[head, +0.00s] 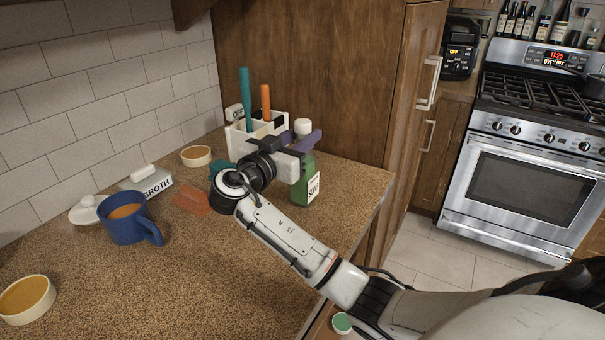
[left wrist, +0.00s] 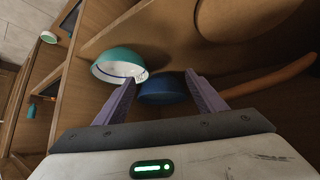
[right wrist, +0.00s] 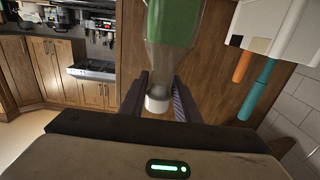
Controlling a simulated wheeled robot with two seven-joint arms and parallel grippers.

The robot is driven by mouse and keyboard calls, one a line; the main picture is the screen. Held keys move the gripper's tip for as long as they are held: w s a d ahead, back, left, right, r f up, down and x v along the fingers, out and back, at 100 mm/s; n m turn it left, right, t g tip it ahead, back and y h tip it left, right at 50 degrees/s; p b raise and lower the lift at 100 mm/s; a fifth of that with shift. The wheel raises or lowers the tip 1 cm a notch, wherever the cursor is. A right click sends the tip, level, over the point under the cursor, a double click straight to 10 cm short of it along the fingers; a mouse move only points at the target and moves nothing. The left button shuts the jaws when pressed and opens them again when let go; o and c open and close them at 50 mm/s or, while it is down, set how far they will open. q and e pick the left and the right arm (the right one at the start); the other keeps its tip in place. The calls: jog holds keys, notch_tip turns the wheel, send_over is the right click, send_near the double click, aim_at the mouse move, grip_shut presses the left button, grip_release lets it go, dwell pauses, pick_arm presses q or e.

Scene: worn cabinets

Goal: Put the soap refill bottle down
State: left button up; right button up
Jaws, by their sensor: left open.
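The green soap refill bottle (head: 307,180), with a white cap and a SOAP label, is upright near the counter's right edge in the head view. I cannot tell whether its base touches the counter. My right gripper (head: 303,140) reaches it at the neck, just below the cap. In the right wrist view the bottle (right wrist: 170,25) shows upside down, and the fingers of that gripper (right wrist: 162,82) close on both sides of its neck. My left gripper (left wrist: 160,78) is open and empty, in front of a wooden compartment, with a blue bowl (left wrist: 162,92) beyond its fingertips.
A white holder (head: 240,140) with teal and orange handles stands behind the bottle. A blue mug (head: 127,220), a broth box (head: 148,183) and small bowls sit left. The front counter (head: 200,285) is clear. A teal bowl (left wrist: 118,65) is near my left gripper.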

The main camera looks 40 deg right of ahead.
grip_shut()
jog(key=shift+r, duration=0.1)
